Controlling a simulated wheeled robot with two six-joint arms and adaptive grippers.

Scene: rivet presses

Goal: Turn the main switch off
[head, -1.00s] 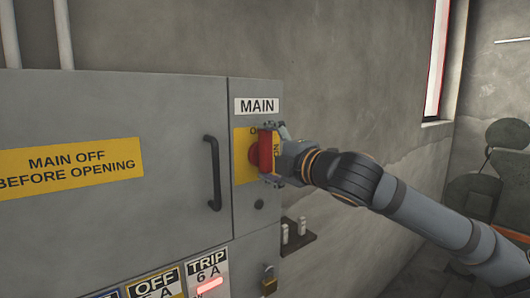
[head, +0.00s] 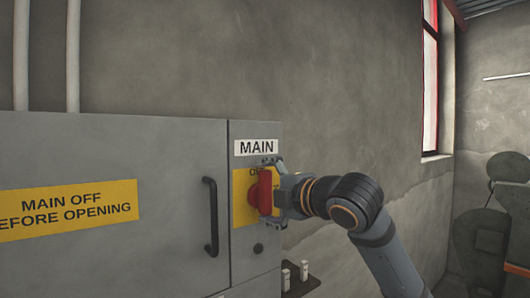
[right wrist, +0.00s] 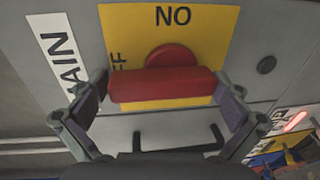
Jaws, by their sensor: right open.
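The main switch is a red rotary handle (head: 263,192) on a yellow plate (head: 240,206) under a white MAIN label (head: 256,147). In the right wrist view its red bar (right wrist: 163,86) lies across the picture, one end toward the partly covered OFF mark and the ON mark upside down above it. In the head view the bar stands roughly upright. My right gripper (head: 272,190) is at the handle, open. In the right wrist view its fingers (right wrist: 163,94) are at either end of the bar; firm contact cannot be told. My left gripper is not in view.
The grey cabinet door (head: 110,160) has a black pull handle (head: 211,217) left of the switch. A small ledge (head: 300,285) with white items is below right.

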